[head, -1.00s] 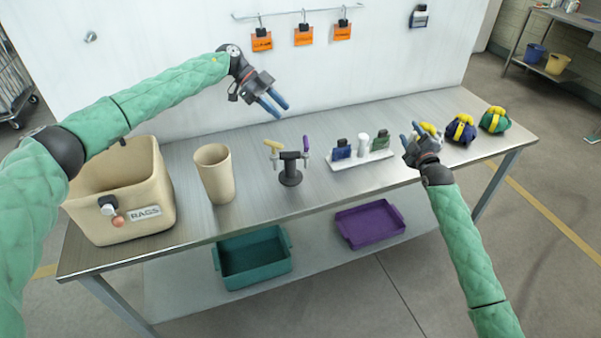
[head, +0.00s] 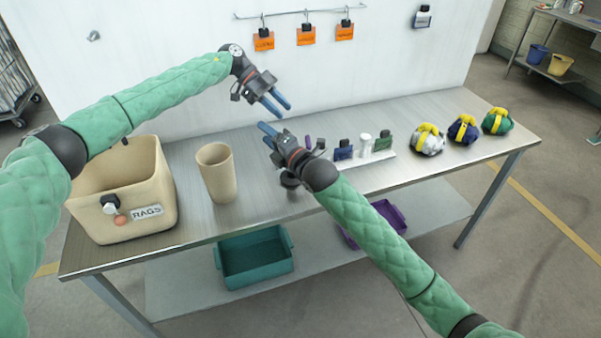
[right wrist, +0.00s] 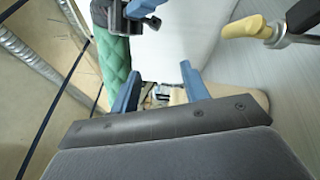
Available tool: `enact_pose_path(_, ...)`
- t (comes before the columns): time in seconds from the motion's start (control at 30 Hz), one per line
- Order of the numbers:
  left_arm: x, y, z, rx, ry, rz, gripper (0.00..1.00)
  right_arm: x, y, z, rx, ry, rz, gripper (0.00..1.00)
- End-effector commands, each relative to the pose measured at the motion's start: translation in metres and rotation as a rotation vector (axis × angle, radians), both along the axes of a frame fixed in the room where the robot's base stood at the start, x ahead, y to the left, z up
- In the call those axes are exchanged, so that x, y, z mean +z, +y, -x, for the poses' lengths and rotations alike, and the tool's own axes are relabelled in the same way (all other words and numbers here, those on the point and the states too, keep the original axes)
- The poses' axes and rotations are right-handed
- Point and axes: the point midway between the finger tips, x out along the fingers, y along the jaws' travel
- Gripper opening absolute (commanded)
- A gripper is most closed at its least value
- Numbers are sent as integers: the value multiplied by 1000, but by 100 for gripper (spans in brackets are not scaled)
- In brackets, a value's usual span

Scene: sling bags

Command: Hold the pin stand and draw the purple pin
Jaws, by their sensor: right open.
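The pin stand is mostly hidden behind my right gripper in the head view; part of its dark base (head: 290,181) shows below the gripper. A bit of the purple pin (head: 308,143) shows just right of the gripper. The yellow pin (right wrist: 245,27) and part of the dark stand (right wrist: 306,14) show at the top right of the right wrist view. My right gripper (head: 265,133) is open and empty, over the stand and pointing left. My left gripper (head: 281,112) is open and empty, above and behind the stand; it also shows in the right wrist view (right wrist: 140,14).
A beige RAGS bin (head: 150,226) and a beige cup (head: 218,181) stand left of the stand. A white rack (head: 378,158) with small bottles is to its right, then several strapped bundles (head: 428,140). Orange tags (head: 264,41) hang on the wall behind.

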Motion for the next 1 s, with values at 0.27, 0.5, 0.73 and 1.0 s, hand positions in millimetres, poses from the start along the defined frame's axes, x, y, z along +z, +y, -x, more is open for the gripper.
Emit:
enact_pose_path(0.27, 0, 0, 0, 0, 0, 0, 36, -62, 27, 24, 24, -181, 601, 45)
enact_pose_path(0.5, 0, 0, 0, 0, 0, 0, 36, -115, -32, 8, -49, -265, 1039, 45)
enact_pose_path(0.73, 0, 0, 0, 0, 0, 0, 36, -136, -76, -2, -101, -303, 1273, 45)
enact_pose_path(1.0, 0, 0, 0, 0, 0, 0, 36, -145, -81, -16, -113, -309, 1320, 45)
